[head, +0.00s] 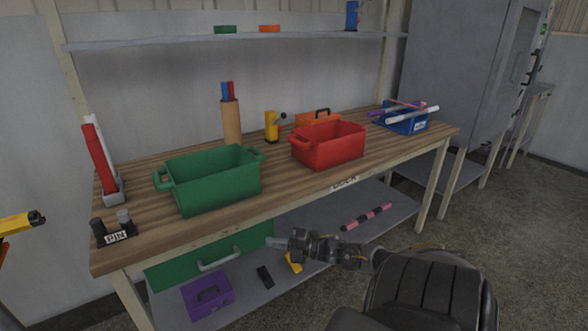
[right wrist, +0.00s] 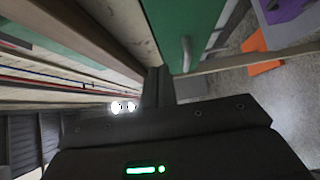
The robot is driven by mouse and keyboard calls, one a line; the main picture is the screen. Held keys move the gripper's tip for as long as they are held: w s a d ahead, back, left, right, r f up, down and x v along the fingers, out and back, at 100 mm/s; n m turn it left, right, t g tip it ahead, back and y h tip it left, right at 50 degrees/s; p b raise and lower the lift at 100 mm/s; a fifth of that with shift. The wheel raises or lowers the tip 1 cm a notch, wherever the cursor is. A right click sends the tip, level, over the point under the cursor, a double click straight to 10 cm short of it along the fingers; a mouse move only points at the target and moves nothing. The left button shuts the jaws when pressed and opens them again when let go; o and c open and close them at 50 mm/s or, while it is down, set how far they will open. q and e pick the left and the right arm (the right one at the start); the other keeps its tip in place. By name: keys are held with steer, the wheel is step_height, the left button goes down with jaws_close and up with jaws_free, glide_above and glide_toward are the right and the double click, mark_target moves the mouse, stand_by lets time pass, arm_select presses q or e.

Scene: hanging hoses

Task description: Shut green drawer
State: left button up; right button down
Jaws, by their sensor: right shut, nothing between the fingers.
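The green drawer (head: 238,245) is under the front of the wooden workbench, with a pale bar handle (head: 218,260) on its face. My right gripper (head: 275,243) is shut and empty, close to the right end of the drawer front. In the right wrist view, the green drawer face (right wrist: 182,25) and its handle (right wrist: 187,53) are just beyond the shut fingertips (right wrist: 159,80). I cannot tell whether the fingers touch the drawer, or how far out it stands. My left gripper is not in view.
The workbench (head: 290,183) bears a green bin (head: 215,182), a red bin (head: 330,147) and a blue tray (head: 405,124). A purple box (head: 208,297) is below the drawer, on the low shelf (head: 335,220). A yellow object (head: 18,223) shows at the left edge.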

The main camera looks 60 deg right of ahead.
steer(key=shift+v, duration=2.5)
steer(key=shift+a, duration=0.1)
